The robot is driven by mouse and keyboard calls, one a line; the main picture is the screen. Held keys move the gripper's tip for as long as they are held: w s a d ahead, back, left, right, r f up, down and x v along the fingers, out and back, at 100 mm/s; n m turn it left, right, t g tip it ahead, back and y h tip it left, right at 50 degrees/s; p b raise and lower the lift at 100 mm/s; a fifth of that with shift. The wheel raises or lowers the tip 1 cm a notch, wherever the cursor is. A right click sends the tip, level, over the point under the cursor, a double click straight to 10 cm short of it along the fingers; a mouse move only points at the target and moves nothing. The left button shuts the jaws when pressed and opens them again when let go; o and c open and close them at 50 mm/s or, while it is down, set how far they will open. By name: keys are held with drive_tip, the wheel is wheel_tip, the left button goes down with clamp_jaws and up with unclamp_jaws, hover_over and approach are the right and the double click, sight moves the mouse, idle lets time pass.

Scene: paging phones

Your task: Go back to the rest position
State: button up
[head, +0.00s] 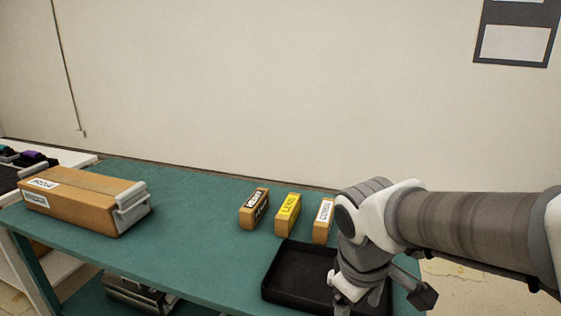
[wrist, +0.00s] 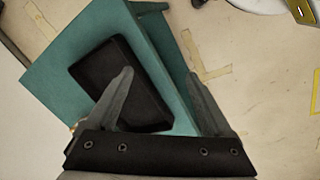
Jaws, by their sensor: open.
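My gripper shows in the wrist view (wrist: 160,95) with its two grey fingers spread apart and nothing between them. In the head view my arm reaches in from the right and bends down at the table's right end; the fingertips are not clearly visible there. The black tray (head: 290,285) lies on the green table (head: 190,215) near its front right edge, partly hidden behind my arm. The tray (wrist: 110,75) looks empty in the wrist view, below my gripper and partly covered by the left finger.
Three small labelled boxes stand behind the tray: one dark-labelled (head: 253,208), one yellow-labelled (head: 287,213), one white-labelled (head: 322,220). A large cardboard box (head: 75,198) with a grey handle sits at the table's left. Bare floor (wrist: 255,85) lies beyond the table's right end.

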drive_tip(key=s+d+r+m+t+y, duration=0.1)
drive_tip(key=s+d+r+m+t, duration=0.1)
drive_tip(key=s+r+m+t, duration=0.35)
wheel_tip(320, 180, up, 14)
drive_tip(key=m+g+p, duration=0.2)
drive_tip(key=p, duration=1.1)
drive_tip(key=shift+s+a+p, duration=0.25)
drive_tip(key=shift+a+p, duration=0.05)
drive_tip(key=shift+p, duration=0.1)
drive_tip(key=shift+f, duration=0.1)
drive_tip(key=c, duration=0.6)
drive_tip(key=shift+o, duration=0.2)
drive_tip(key=shift+d, duration=0.2)
